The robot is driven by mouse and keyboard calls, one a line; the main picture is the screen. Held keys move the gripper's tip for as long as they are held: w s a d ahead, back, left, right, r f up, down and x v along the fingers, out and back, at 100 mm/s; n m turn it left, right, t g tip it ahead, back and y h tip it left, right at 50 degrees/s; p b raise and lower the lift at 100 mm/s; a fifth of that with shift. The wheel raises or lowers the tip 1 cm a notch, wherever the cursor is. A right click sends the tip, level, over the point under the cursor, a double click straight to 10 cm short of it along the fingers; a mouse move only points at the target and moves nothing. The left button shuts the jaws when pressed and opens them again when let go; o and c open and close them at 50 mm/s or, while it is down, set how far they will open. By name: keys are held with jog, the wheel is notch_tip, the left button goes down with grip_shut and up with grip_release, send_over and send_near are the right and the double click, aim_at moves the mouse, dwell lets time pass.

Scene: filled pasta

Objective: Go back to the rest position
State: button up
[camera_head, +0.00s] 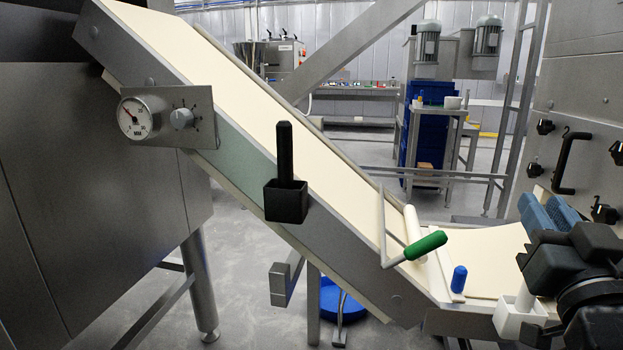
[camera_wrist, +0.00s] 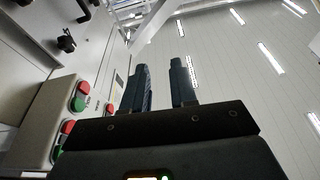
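My gripper (camera_head: 548,208) is at the right edge of the head view, with its blue fingers pointing up and away beside the grey machine. In the wrist view my gripper (camera_wrist: 160,82) shows two dark blue fingers standing apart. Nothing is between them, so it is open and empty. The fingertips point up toward the ceiling and touch nothing that I can see. The black wrist covers part of the conveyor's lower right end in the head view.
A cream conveyor belt (camera_head: 235,85) slopes down to the right. A white holder (camera_head: 512,319) is close to my wrist. A black holder (camera_head: 286,202) and gauge (camera_head: 134,118) are on the conveyor's side. Red and green buttons (camera_wrist: 80,97) are left in the wrist view.

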jog(key=s+a+f+n+g+y, duration=0.2)
jog(key=s+a+f, duration=0.1)
jog(key=s+f, duration=0.8)
jog(key=s+a+f+n+g+y, duration=0.1)
jog(key=s+a+f+y, duration=0.2)
jog(key=s+f, duration=0.75)
jog(key=s+a+f+g, duration=0.2)
jog(key=s+g, duration=0.1)
jog(key=s, duration=1.3)
notch_tip(320, 180, up, 18)
jog(key=p, duration=1.8)
